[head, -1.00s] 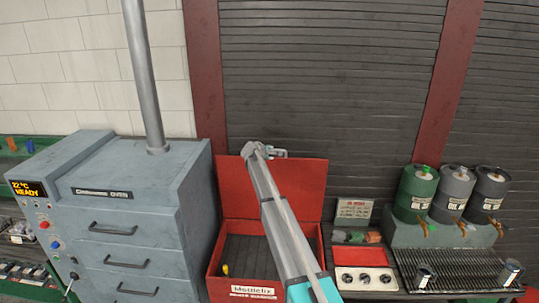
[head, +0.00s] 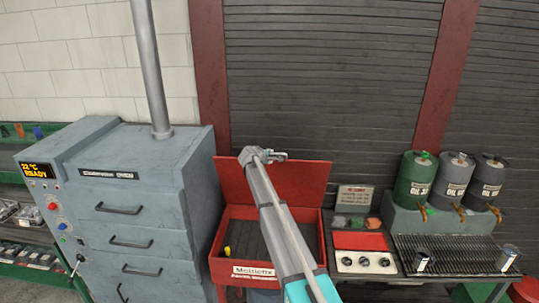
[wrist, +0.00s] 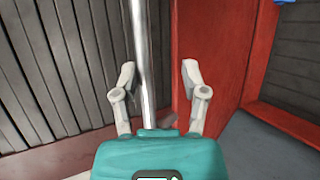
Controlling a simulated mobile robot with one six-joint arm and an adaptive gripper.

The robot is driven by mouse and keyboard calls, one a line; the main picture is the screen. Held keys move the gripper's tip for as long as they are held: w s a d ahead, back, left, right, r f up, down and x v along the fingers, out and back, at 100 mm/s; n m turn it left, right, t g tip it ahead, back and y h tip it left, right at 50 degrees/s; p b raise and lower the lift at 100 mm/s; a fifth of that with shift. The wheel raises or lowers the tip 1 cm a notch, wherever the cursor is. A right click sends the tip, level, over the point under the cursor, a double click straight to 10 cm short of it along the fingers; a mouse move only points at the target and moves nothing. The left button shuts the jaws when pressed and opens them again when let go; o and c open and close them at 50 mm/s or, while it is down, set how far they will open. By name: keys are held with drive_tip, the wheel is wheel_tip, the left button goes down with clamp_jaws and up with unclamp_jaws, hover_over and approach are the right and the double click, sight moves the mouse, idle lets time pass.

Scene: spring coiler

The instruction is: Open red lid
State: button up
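The red lid (head: 308,184) stands raised and tilted back at the rear of the red Mottletix box (head: 222,270) in the head view, so the box is open.
A grey oven (head: 146,190) with a tall pipe (head: 147,60) stands left of the box. Right of it are a red and white panel with knobs (head: 363,261), oil drums (head: 416,180) and a grated tray (head: 460,250). A dark shutter wall (head: 330,80) is close behind.

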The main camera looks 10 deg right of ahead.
drive_tip(key=s+a+f+b, duration=0.2)
drive_tip(key=s+f+b, duration=0.3)
drive_tip(key=s, duration=0.4)
drive_tip(key=shift+s+f, duration=0.15)
drive_tip(key=shift+f, duration=0.15)
drive_tip(key=shift+d, duration=0.15)
drive_tip(key=shift+s+r, duration=0.1)
drive_tip(key=w+r+p+v, duration=0.1)
drive_tip(key=p+v, duration=0.3)
drive_tip(key=v, duration=0.3)
drive_tip(key=r+p+v, duration=0.1)
drive_tip(key=p+v, duration=0.4)
drive_tip(key=v, duration=0.3)
drive_tip(key=shift+w+a+r, duration=0.25)
drive_tip(key=shift+r, duration=0.25)
idle(1.4)
idle(0.5)
drive_tip(key=s+d+f+m+g+y+b, duration=0.2)
drive_tip(key=s+d+f+m+g+b, duration=0.4)
drive_tip(key=s+f, duration=0.7)
drive_tip(key=s+d+f+m+g+y+b, duration=0.2)
drive_tip(key=s+d+f+m+b, duration=0.2)
drive_tip(key=s+d+f+b, duration=0.7)
drive_tip(key=s+a+f+m+g+y+b, duration=0.2)
drive_tip(key=s+f+b, duration=0.4)
drive_tip(key=s+f, duration=0.4)
drive_tip(key=s+a+m+y, duration=0.1)
drive_tip(key=s, duration=0.2)
drive_tip(key=shift+s+g+y, duration=0.25)
drive_tip(key=shift+g+y, duration=0.05)
